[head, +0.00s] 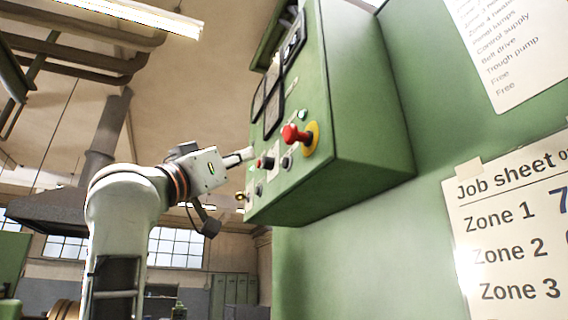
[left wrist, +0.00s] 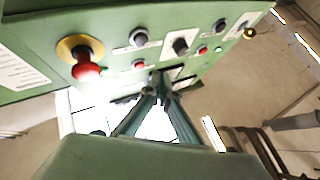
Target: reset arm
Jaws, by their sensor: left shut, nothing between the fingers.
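My left arm reaches up from the lower left in the head view. Its left gripper (head: 246,155) is shut and empty, with its fingertips close to the front of the green control box (head: 350,110). I cannot tell whether they touch it. In the left wrist view the fingers (left wrist: 160,82) come together just before the panel face (left wrist: 115,18), by its lower row of buttons. My right gripper is in neither view.
A red mushroom knob (head: 294,134) on a yellow disc projects from the box; the left wrist view shows it left of the fingers (left wrist: 86,71). Black knobs (left wrist: 181,46) and small red buttons (left wrist: 139,64) surround the fingertips. A job sheet (head: 510,225) hangs right. Open air lies left.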

